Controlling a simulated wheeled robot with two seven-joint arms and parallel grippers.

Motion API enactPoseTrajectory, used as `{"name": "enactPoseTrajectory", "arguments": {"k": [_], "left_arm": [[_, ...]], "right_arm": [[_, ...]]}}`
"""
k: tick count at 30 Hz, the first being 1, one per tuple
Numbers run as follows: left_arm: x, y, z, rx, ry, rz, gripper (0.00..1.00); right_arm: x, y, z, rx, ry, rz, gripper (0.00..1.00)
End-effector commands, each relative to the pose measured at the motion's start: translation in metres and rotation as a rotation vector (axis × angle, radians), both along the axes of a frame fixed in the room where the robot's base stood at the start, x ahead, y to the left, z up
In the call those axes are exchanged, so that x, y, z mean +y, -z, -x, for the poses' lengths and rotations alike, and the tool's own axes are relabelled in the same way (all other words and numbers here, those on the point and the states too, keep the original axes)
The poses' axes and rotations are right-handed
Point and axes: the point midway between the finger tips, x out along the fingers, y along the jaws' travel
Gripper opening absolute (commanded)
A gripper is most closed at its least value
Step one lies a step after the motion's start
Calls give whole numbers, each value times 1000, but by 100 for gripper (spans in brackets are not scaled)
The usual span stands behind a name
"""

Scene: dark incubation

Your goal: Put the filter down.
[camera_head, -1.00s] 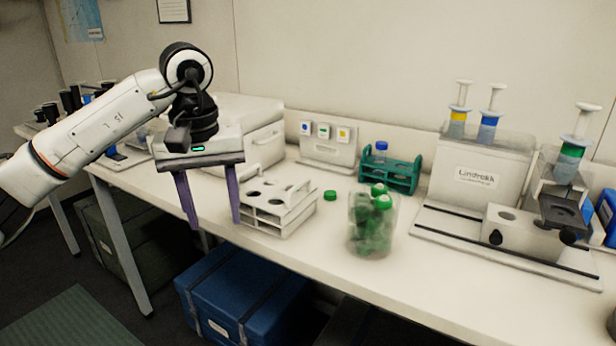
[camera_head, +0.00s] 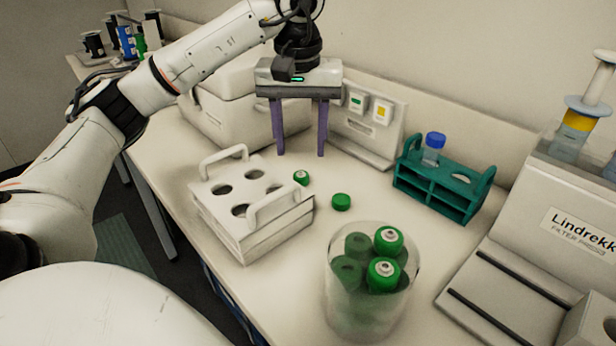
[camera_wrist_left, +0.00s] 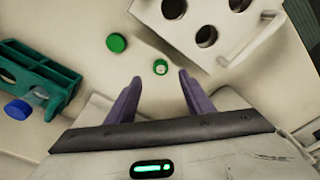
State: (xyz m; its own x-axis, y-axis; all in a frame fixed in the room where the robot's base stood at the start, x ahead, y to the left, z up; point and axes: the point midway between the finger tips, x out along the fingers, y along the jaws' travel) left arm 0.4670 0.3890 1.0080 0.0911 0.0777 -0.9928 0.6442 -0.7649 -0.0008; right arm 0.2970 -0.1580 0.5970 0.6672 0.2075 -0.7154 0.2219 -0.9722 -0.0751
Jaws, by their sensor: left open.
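A small green piece with a pale centre (camera_head: 300,178), likely the filter, rests on the bench just behind the white rack. It also shows in the left wrist view (camera_wrist_left: 160,67), just ahead of the gap between the fingertips. My left gripper (camera_head: 299,153) is open, pointing down, with nothing between its fingers. Its spread purple fingers also show in the left wrist view (camera_wrist_left: 160,76). The fingers look apart from the green piece; their exact height above the bench is hard to tell. My right gripper is out of view.
A white rack (camera_head: 225,215) with empty holes stands in front of the gripper. A green cap (camera_head: 341,201) lies to the right. A clear beaker (camera_head: 345,295) holds several green-topped pieces. A teal rack (camera_head: 440,190) holds a blue-capped tube. A filter press (camera_head: 560,220) is at right.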

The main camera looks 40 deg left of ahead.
Motion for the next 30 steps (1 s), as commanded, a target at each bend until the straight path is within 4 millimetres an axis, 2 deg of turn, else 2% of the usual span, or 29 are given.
{"name": "enactPoseTrajectory", "arguments": {"k": [8,15,19,25,26,30], "left_arm": [[3,24,-2,2,-1,-1,47],[8,59,-5,1,0,-1,47],[8,66,-6,-1,0,0,47],[8,66,-7,-1,0,0,47],[8,66,-7,-1,0,0,44],[8,66,-7,-1,0,0,20]], "right_arm": [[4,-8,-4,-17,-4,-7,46],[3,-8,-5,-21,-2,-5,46],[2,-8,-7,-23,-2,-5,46],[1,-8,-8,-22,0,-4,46],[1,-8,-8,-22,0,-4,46],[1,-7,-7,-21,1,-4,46]]}}
